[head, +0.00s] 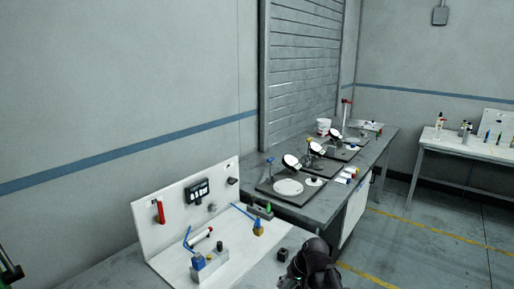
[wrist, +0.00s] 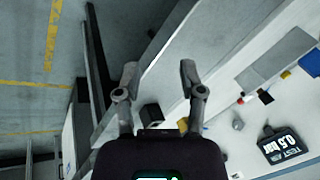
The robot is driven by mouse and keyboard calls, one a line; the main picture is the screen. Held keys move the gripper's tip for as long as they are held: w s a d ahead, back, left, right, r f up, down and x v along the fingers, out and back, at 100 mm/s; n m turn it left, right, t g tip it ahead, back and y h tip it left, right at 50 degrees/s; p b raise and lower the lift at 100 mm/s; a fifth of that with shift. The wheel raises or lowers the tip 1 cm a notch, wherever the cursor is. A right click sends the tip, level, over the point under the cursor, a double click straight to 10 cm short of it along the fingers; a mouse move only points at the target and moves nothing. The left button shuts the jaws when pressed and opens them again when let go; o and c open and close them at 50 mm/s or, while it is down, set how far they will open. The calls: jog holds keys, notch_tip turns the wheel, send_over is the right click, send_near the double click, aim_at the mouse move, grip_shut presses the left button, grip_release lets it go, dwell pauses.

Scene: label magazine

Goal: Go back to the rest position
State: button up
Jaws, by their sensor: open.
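My gripper (wrist: 158,80) shows in the wrist view with its two grey fingers spread apart and nothing between the tips. In the head view a dark part of my arm (head: 315,262) stands at the bottom middle, above the near bench; the fingers cannot be made out there. A small dark block (wrist: 152,113) appears behind and between the fingers in the wrist view, apart from them. A similar dark block (head: 283,254) sits on the bench just left of my arm in the head view.
A white panel with a pressure display (head: 198,192) and a red item (head: 160,212) stands on the near bench. A grey bench (head: 376,150) with round discs lies beyond. Open floor (head: 425,245) is at right.

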jog(key=s+d+g+h+p, duration=0.1)
jog(key=s+d+g+h, duration=0.1)
jog(key=s+d+h, duration=0.2)
jog(key=s+d, duration=0.3)
jog(key=s, duration=0.1)
jog(key=shift+s+d+r, duration=0.2)
jog(key=shift+s, duration=0.1)
